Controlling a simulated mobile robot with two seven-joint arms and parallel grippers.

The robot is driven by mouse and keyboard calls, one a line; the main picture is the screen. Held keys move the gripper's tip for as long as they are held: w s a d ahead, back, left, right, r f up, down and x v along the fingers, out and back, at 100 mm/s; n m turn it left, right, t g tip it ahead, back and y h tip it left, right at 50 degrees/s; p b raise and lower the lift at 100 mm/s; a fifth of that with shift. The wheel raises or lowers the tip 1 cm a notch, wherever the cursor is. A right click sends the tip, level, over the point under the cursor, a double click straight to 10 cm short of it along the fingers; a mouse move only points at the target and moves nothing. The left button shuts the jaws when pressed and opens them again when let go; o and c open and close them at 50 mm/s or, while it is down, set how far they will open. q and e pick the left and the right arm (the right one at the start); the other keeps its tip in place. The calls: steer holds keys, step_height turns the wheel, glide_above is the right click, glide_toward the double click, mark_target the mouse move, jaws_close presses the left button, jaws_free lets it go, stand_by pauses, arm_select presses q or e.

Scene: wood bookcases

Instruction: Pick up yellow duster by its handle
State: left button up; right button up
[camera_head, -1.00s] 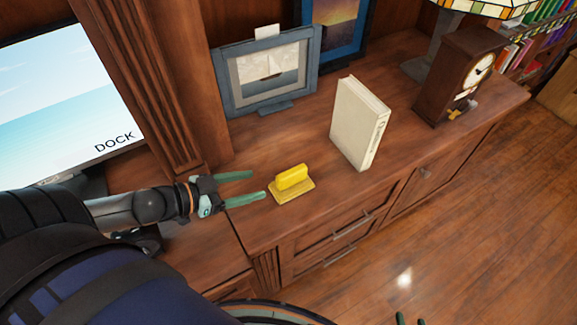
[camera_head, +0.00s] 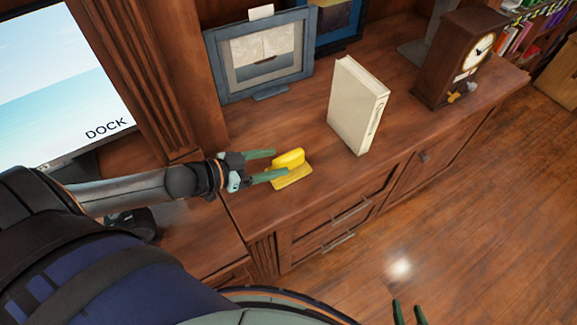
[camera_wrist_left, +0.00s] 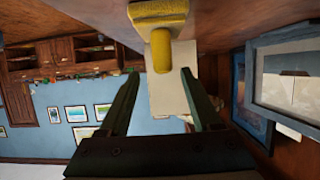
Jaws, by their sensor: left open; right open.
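The yellow duster (camera_head: 291,178) lies on the wooden cabinet top, its flat base down and its raised handle (camera_head: 289,158) on top. My left gripper (camera_head: 273,164) is open at the duster's left side, its green fingertips close to the handle. In the left wrist view the duster's base (camera_wrist_left: 158,12) is at the top, and its handle (camera_wrist_left: 161,52) points down between and just beyond the fingertips (camera_wrist_left: 160,72). I cannot tell whether a finger touches it. My right gripper (camera_head: 408,312) shows only its fingertips at the bottom edge, open and empty, away from the cabinet.
A cream book (camera_head: 356,105) stands upright right of the duster. A grey-blue picture frame (camera_head: 222,70) stands behind, and a wooden clock (camera_head: 450,55) is at the far right. A screen (camera_head: 60,90) is at left. The cabinet top (camera_head: 235,135) is clear around the duster.

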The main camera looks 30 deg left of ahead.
mark_target(287, 156)
arm_select(q)
steer(key=shift+w+d, duration=0.15)
steer(key=shift+w, duration=0.35)
steer(key=shift+x, duration=2.15)
steer(key=shift+w+r, duration=0.1)
steer(key=shift+r, duration=0.05)
jaws_close()
